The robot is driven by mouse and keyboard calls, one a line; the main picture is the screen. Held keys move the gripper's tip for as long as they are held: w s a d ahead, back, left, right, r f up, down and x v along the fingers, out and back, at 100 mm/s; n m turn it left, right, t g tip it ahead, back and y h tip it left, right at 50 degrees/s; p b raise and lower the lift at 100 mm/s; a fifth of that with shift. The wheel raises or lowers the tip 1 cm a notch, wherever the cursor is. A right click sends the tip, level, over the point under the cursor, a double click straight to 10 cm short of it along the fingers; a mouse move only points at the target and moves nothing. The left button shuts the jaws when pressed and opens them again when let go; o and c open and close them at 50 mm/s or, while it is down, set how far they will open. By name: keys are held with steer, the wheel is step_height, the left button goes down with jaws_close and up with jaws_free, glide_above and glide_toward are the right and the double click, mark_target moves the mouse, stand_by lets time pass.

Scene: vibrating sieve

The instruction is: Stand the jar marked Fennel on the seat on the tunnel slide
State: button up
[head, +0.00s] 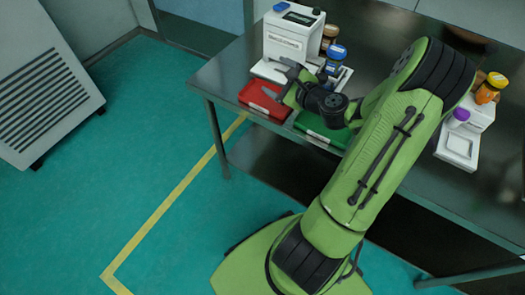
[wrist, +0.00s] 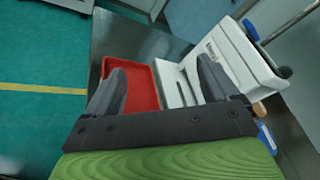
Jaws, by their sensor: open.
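No label reading Fennel can be made out. A jar with a blue lid (head: 337,52) stands beside the white machine (head: 290,38), partly hidden by my arm. A jar with a yellow lid and orange body (head: 489,88) and a purple-lidded jar (head: 459,117) are at the right. The machine has a low white plate (wrist: 172,82) at its foot; I cannot tell whether this is the tunnel slide's seat. My gripper (head: 279,80) is open and empty, above the red tray and close to the plate. Its spread fingers also show in the wrist view (wrist: 163,86).
The red tray (head: 251,99) lies at the bench's front left corner, with a green tray (head: 318,133) to its right. A white device with a square plate (head: 460,147) stands at the right. The metal bench (head: 222,75) has bare room at its left end.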

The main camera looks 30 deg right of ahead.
steer(key=s+a+r+n+g+y, duration=0.15)
steer(key=a+n+g, duration=0.25)
steer(key=a+n, duration=0.5)
steer(key=s+a+n+g+y, duration=0.2)
steer(key=a+n+g, duration=0.1)
steer(key=a+n, duration=0.55)
steer(key=s+a+r+n+g+h, duration=0.1)
steer(key=s+n, duration=0.4)
steer(key=s, duration=0.5)
steer(key=s+a+r+n+g+h, duration=0.2)
steer(key=s+a+r+n, duration=0.2)
steer(key=s, duration=0.5)
steer(key=shift+s+a+r+n+h, duration=0.15)
steer(key=shift+s+r+n+h, duration=0.25)
steer(key=shift+r, duration=0.3)
